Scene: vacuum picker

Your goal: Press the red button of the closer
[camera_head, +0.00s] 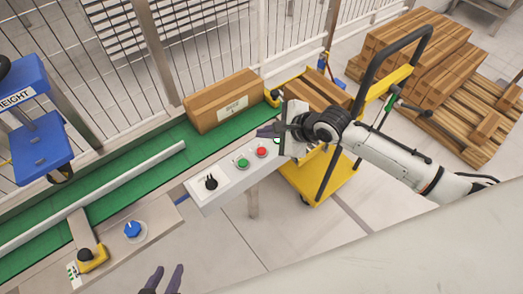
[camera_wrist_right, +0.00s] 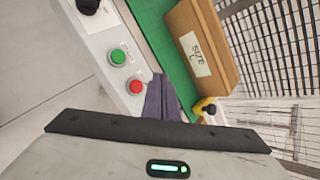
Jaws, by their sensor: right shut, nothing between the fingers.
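The red button (camera_head: 262,152) sits on the sloped light-grey control panel (camera_head: 228,185) beside the conveyor, at the right of a green button (camera_head: 243,163). In the right wrist view the red button (camera_wrist_right: 135,87) lies just left of my purple fingertips. My right gripper (camera_head: 262,132) is shut and empty, over the panel's far edge next to the red button. Its fingers (camera_wrist_right: 159,78) appear apart from the button, though the height gap is unclear. My left gripper (camera_head: 167,268) shows at the bottom of the head view, fingers apart and empty, away from the panel.
A black knob (camera_head: 211,183) is on the panel's left end. A cardboard box (camera_head: 222,102) stands on the green conveyor (camera_head: 120,187), close to my right gripper. A yellow cart (camera_head: 318,187) with a box is at right. A wire fence runs behind.

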